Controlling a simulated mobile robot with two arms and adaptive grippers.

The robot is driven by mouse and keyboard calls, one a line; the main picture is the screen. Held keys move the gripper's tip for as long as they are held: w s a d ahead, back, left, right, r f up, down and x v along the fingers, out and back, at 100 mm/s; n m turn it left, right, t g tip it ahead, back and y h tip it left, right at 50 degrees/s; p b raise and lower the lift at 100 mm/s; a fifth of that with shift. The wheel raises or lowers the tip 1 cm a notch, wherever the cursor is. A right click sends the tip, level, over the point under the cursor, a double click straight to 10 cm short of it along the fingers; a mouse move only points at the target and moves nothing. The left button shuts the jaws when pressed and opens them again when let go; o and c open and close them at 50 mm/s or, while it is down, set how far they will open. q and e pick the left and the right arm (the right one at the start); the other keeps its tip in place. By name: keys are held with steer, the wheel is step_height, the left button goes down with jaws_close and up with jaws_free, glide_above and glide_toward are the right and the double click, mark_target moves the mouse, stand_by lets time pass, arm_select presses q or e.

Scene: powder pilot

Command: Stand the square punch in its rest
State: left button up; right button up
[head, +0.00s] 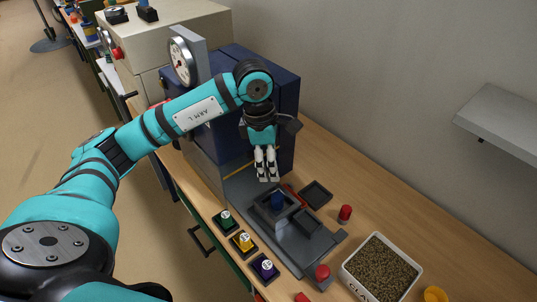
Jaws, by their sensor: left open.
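My left gripper (267,178) points down beside the dark blue press, with its pale fingers open and nothing seen between them. A shallow dark square tray (316,194) lies to the right of the block, and a second dark square recess (306,221) is in front. Neither can be confirmed as the rest. My right gripper is out of view.
The dark blue press (288,135) stands close behind the gripper. Red pieces (345,212) (322,271) stand right, near a white granule bin (350,267). A grey shelf (500,120) juts from the wall.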

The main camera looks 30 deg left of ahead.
mark_target(277, 196)
arm_select(q)
steer(key=f+b, duration=0.2)
steer(key=f, duration=0.1)
steer(key=d+f+b, duration=0.1)
steer(key=f+b, duration=0.1)
steer(key=f, duration=0.2)
steer(key=f+b, duration=0.1)
steer(key=f, duration=0.3)
steer(key=shift+w+d+f+b, duration=0.25)
steer(key=shift+w+d+b, duration=0.05)
steer(key=shift+w+b, duration=0.1)
steer(key=shift+d+f+b, duration=0.1)
steer(key=shift+f+b, duration=0.2)
steer(key=shift+f, duration=0.35)
jaws_close()
steer(key=c, duration=0.6)
jaws_free()
jaws_close()
steer(key=shift+r, duration=0.1)
